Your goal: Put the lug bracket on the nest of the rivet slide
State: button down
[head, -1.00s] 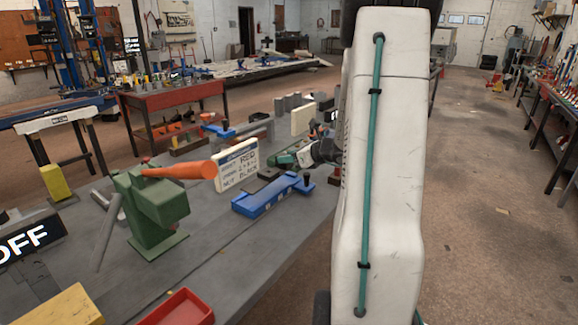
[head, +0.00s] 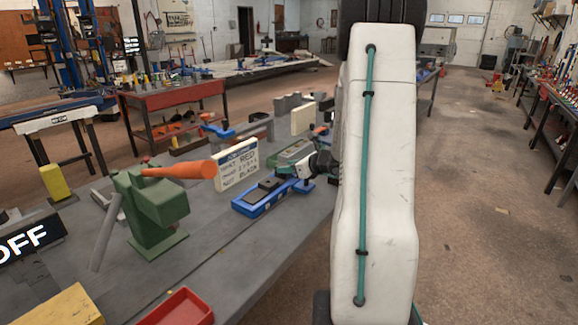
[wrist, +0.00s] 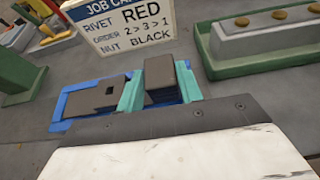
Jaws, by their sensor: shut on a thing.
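The lug bracket (wrist: 160,78) is dark grey, with a block between my fingertips and what looks like its flat plate, with a small square hole, to the left in the wrist view. My gripper (wrist: 160,90), with teal fingers, is shut on it. The blue rivet slide (head: 250,208) lies on the bench; its blue edges (wrist: 60,108) show around the plate in the wrist view. The bracket (head: 258,193) is over the slide in the head view. The nest is hidden beneath it, and I cannot tell whether they touch.
A job card (head: 238,165) stands just behind the slide. A green press with an orange handle (head: 180,170) stands to the left. A green tray (wrist: 265,55) with several brass-coloured pieces lies right of the slide in the wrist view. A red bin (head: 178,308) sits at the front.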

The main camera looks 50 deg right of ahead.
jog(key=shift+f, duration=0.15)
jog(key=c, duration=0.9)
grip_release()
jog(key=shift+r, duration=0.3)
jog(key=v, duration=1.2)
jog(key=shift+r, duration=0.3)
